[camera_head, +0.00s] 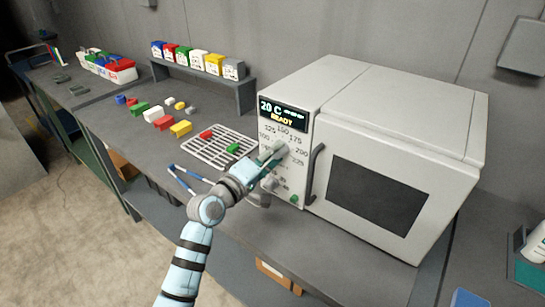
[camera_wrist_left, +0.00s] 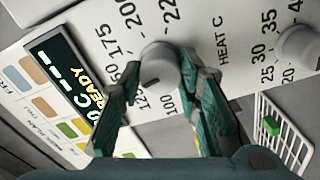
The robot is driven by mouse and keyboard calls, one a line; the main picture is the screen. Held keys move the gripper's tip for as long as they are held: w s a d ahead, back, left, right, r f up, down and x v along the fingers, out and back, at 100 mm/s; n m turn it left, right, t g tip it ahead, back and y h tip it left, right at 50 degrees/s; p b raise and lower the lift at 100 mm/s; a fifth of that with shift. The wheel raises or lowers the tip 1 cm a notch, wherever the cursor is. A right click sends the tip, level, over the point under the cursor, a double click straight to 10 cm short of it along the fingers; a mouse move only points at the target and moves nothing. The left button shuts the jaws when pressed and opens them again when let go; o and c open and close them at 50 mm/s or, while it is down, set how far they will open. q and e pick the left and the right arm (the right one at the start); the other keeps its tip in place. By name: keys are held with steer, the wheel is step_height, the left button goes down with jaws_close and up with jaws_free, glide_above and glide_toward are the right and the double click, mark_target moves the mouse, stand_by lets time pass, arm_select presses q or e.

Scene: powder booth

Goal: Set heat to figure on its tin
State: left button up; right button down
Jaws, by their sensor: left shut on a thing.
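The white oven (camera_head: 297,90) has a control panel with a lit display (camera_head: 283,112) reading 20 C and READY. My left gripper (camera_head: 272,154) is at the panel's heat dial. In the left wrist view its green fingers (camera_wrist_left: 165,95) are shut on the grey heat knob (camera_wrist_left: 168,65), one on each side. The knob's dark mark points toward the 100 to 125 figures. Several coloured tins stand on a raised shelf; the yellow tin (camera_head: 214,64) and grey tin (camera_head: 233,70) are nearest the oven. Figures on the tins are too small to read. My right gripper is not in view.
A wire rack (camera_head: 215,158) left of the oven holds a red block (camera_head: 206,134) and a green block (camera_head: 233,148). Loose coloured blocks lie behind it. The oven's dark handle (camera_head: 313,174) is just right of the panel. A blue-handled tool (camera_head: 182,181) lies near the bench edge.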

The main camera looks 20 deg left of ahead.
arm_select(q)
steer(key=m+b, duration=1)
steer(key=m, duration=1.6)
steer(key=shift+d+r, duration=0.1)
stand_by(0.4)
steer(key=o, duration=1.1)
steer(key=shift+o, duration=0.2)
